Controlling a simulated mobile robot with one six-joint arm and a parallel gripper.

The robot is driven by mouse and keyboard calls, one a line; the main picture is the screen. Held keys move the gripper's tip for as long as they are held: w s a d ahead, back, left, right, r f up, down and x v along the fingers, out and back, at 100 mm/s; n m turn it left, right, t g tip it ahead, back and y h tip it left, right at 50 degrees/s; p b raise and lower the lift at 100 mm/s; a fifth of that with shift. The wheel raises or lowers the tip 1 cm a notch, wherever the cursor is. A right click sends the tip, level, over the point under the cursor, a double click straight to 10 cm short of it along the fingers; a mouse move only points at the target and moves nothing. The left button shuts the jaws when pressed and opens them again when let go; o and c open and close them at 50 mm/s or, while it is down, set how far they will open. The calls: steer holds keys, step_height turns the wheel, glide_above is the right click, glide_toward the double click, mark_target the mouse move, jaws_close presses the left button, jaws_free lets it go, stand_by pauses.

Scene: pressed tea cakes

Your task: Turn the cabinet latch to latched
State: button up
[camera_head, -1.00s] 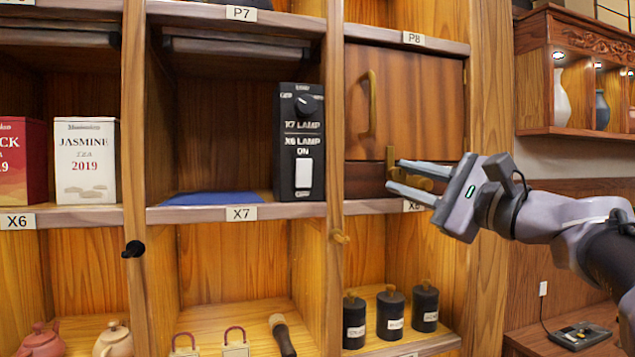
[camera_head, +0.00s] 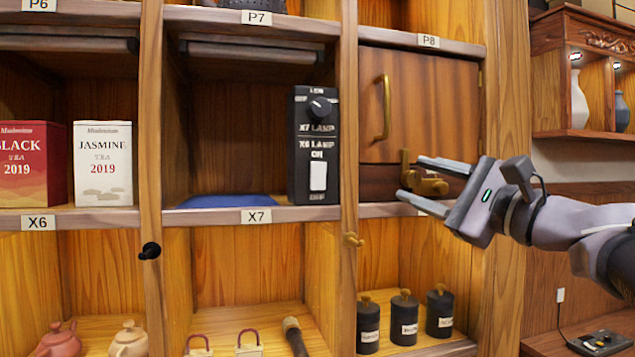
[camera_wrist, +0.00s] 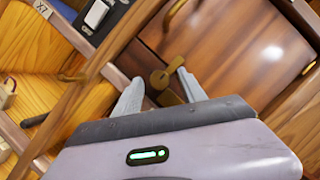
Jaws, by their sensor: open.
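The brass cabinet latch (camera_head: 424,182) sits at the lower edge of the closed wooden cabinet door (camera_head: 430,110), in the bay labelled P8. Its upright part (camera_head: 405,163) stands at its left end, and the rest extends to the right. My gripper (camera_head: 422,178) is open, its two fingers pointing left, one above and one below the latch in the head view. In the wrist view the brass latch (camera_wrist: 160,80) shows between the open fingers (camera_wrist: 158,88). I cannot tell whether the fingers touch it.
A black lamp switch box (camera_head: 313,145) stands left of the cabinet on the X7 shelf, beside a blue cloth (camera_head: 228,201). A vertical brass door handle (camera_head: 385,108) is above the latch. Several black canisters (camera_head: 404,318) stand on the shelf below.

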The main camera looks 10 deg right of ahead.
steer(key=shift+s, duration=0.1)
steer(key=b+v, duration=0.1)
steer(key=v, duration=1.6)
steer(key=shift+s+b, duration=0.15)
steer(key=shift+b, duration=0.25)
